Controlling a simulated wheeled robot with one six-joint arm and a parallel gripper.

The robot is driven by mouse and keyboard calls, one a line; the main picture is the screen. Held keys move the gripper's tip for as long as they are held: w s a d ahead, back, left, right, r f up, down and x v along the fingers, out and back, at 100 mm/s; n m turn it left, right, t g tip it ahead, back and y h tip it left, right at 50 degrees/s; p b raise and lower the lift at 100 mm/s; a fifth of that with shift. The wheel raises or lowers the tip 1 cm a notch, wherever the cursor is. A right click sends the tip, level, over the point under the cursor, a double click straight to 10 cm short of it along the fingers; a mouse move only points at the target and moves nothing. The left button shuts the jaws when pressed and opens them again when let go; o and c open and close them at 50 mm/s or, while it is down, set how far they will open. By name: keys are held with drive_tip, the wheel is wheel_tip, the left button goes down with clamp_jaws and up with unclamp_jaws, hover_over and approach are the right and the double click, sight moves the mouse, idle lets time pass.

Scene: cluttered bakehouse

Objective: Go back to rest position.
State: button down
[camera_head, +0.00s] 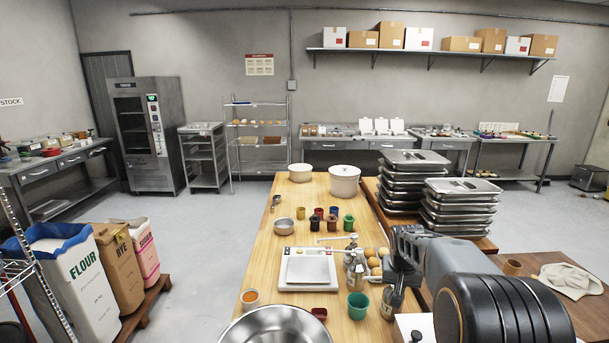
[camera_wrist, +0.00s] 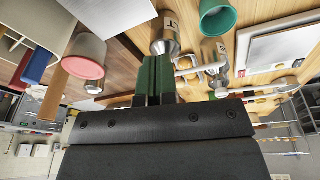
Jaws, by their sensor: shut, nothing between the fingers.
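My gripper (camera_wrist: 157,62) is shut and empty in the wrist view, its green fingers side by side. A metal-topped jar (camera_wrist: 166,38) is close in front of the fingertips; I cannot tell whether they touch. In the head view my arm (camera_head: 440,260) reaches in from the lower right, low over the right side of the wooden worktable (camera_head: 258,258). The fingertips are hard to make out there among the small bottles (camera_head: 352,262).
A scale (camera_head: 307,267), a green cup (camera_head: 357,305), a steel bowl (camera_head: 276,326) and several small coloured pots crowd the table. Stacked steel pans (camera_head: 462,208) stand beyond my arm. A cloth (camera_head: 570,280) lies on the brown table at right.

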drive_tip(key=s+a+r+n+t, duration=0.1)
drive_tip(key=s+a+r, duration=0.2)
drive_tip(key=s, duration=0.9)
drive_tip(key=s+a+r+n+t+y, duration=0.1)
drive_tip(key=s+a+r, duration=0.2)
drive_tip(key=s, duration=0.9)
drive_tip(key=shift+a+n+t+b, duration=0.3)
drive_tip(key=shift+a+n+t, duration=0.1)
drive_tip(key=shift+a, duration=1.05)
